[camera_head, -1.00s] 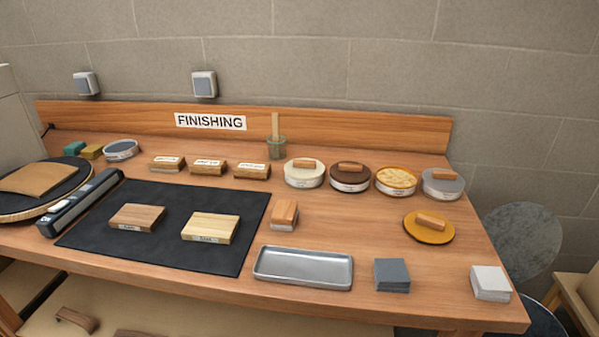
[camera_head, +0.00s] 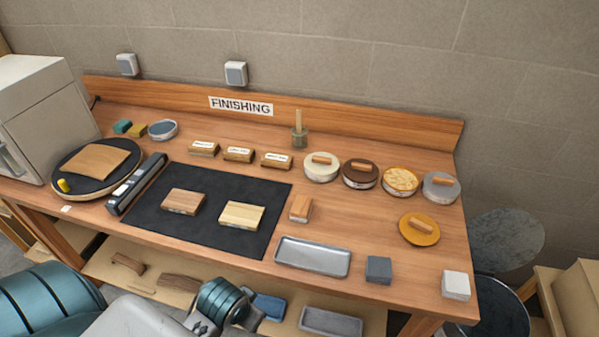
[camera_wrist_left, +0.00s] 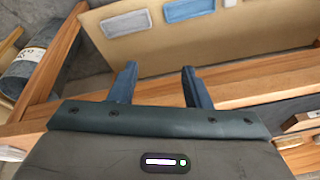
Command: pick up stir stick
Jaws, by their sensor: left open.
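The stir stick (camera_head: 298,120) is a pale wooden stick standing upright in a small greenish glass jar (camera_head: 299,138) at the back of the bench, in front of the wooden backboard. My left gripper shows in the left wrist view (camera_wrist_left: 158,88), its two dark blue fingers apart with nothing between them. It is near the bench's wooden edge, with the lower shelf beyond it. In the head view part of my left arm is at the bottom left, well away from the jar, and its fingers are not visible there. My right gripper is not in view.
Three labelled wooden blocks (camera_head: 238,154) are left of the jar, and round tins (camera_head: 322,168) are right of it. A black mat (camera_head: 160,220) with two wood samples and a metal tray (camera_head: 313,257) are nearer. A white box-shaped machine (camera_head: 40,105) stands left.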

